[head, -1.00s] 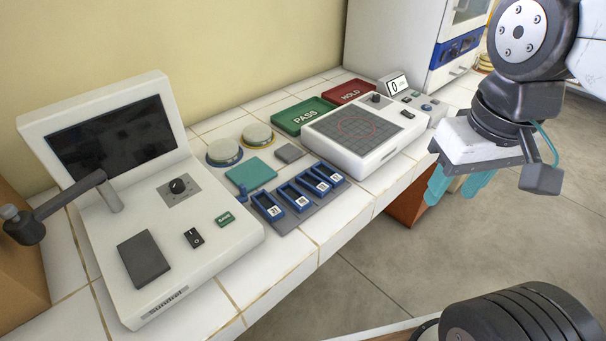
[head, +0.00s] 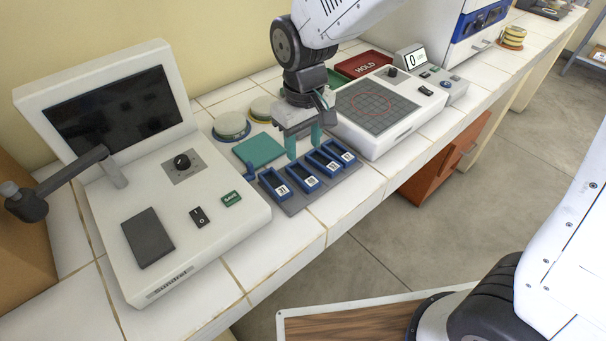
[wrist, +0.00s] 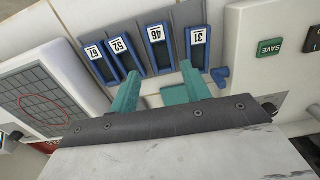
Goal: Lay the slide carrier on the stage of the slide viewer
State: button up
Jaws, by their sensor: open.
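Several blue slide carriers lie side by side on a grey rack (head: 296,208), including ones labelled 31 (head: 275,184) and 46 (head: 304,178). They also show in the wrist view, with 31 (wrist: 196,48) at the right and 46 (wrist: 157,50) beside it. My gripper (head: 304,147) is open and empty above the rack. In the wrist view its teal fingertips (wrist: 158,76) appear on either side of the 46 carrier. The slide viewer (head: 215,237) is the white device at the left, with a dark screen and a dark square stage (head: 148,238).
A teal mat (head: 259,150) and round lidded dishes (head: 231,126) lie behind the rack. A white gridded device (head: 408,122) stands to the right, with a red HOLD tray (head: 362,65) behind it. A jointed dark arm (head: 70,178) sticks out from the viewer's left side.

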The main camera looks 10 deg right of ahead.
aim_at(303, 173)
notch_tip(303, 173, down, 8)
jog(key=shift+f, duration=0.1)
dwell(0.4)
jog(key=shift+c, duration=0.4)
jog(key=c, duration=0.7)
jog(key=shift+c, duration=0.2)
